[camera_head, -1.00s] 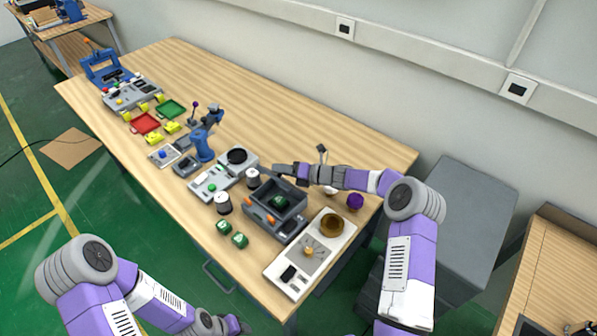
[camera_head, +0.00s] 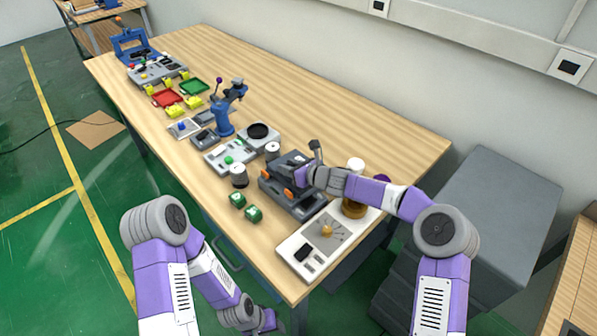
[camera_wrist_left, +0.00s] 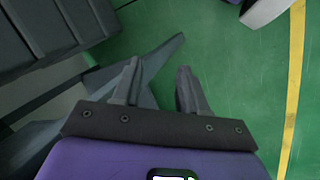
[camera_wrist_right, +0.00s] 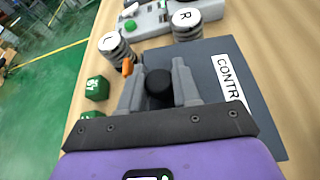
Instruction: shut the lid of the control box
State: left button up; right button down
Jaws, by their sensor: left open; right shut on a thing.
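The control box (camera_head: 281,203) is a dark grey box with orange parts on its near side, at the middle of the table's right half. Its dark lid (camera_wrist_right: 215,75), with a white label beginning "CONTR", fills much of the right wrist view. My right gripper (camera_wrist_right: 158,80) is shut on the lid's round black knob (camera_wrist_right: 159,84). In the head view my right gripper (camera_head: 302,176) is over the box and hides part of it; whether the lid is fully seated I cannot tell. My left gripper (camera_wrist_left: 158,75) is open and empty, low over the floor beside the table.
Two white-topped cylinders marked L (camera_wrist_right: 112,46) and R (camera_wrist_right: 186,22) stand beside the box. Two green cubes (camera_head: 245,206) lie near the front edge. A pale panel (camera_head: 292,262) and a brass bowl (camera_head: 354,209) are to the right. The table's back strip is clear.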

jog(key=shift+s+a+f+b, duration=0.2)
jog(key=shift+f+b, duration=0.4)
jog(key=c, duration=0.9)
grip_release()
jog(key=shift+o, duration=0.2)
jog(key=shift+d+r, duration=0.1)
jog(key=shift+d, duration=0.1)
jog(key=b+v, duration=0.1)
jog(key=v, duration=0.5)
jog(key=shift+s+d+r, duration=0.3)
jog(key=shift+s+d, duration=0.05)
jog(key=shift+s, duration=0.05)
